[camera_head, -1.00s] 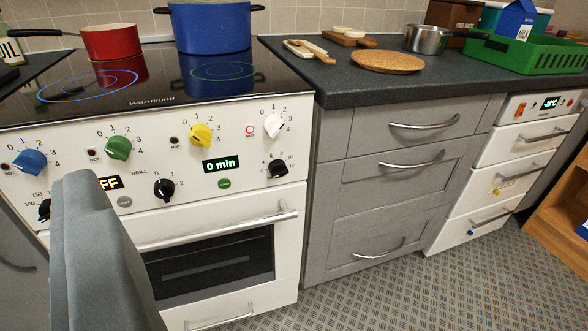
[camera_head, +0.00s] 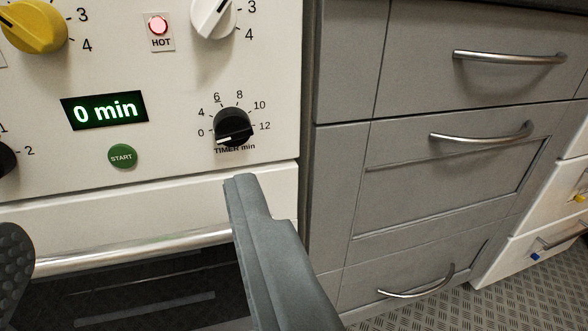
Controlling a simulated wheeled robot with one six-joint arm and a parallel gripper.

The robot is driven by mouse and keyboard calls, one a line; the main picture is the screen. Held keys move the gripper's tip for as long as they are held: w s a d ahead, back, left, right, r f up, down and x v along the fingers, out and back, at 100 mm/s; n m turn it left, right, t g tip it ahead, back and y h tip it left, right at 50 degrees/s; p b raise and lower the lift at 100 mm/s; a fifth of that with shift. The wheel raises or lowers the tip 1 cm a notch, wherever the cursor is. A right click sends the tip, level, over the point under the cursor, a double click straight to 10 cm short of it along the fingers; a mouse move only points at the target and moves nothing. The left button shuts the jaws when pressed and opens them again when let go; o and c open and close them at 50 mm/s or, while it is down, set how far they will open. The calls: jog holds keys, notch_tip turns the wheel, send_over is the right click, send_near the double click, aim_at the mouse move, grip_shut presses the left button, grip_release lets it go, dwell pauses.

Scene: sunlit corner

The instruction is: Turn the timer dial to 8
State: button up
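The timer dial (camera_head: 233,127) is a black knob with a white pointer line, on the white stove panel. Its scale runs from 0 to 12, with 8 nearly at the top. The pointer is at the lower left, near 0. The green display (camera_head: 104,110) reads "0 min". My gripper (camera_head: 135,220) is open and empty, in front of the oven door and below the dial. Its right finger is just below the dial, apart from it in the picture. Its left finger shows only partly at the left edge.
A green START button (camera_head: 123,156) sits left of the dial. Yellow (camera_head: 35,27) and white (camera_head: 213,17) knobs and a lit red HOT lamp (camera_head: 158,26) are above. The oven's bar handle (camera_head: 140,250) passes behind my fingers. Grey drawers (camera_head: 440,150) with protruding handles stand at right.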

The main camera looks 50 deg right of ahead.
jog(key=h, duration=0.1)
send_near(234, 137)
jog(key=shift+m+g, duration=0.3)
jog(key=shift+m, duration=0.1)
jog(key=x, duration=0.9)
jog(key=shift+w+d+r, duration=0.15)
jog(key=shift+w+r, duration=0.05)
jog(key=shift+w, duration=0.1)
jog(key=c, duration=1)
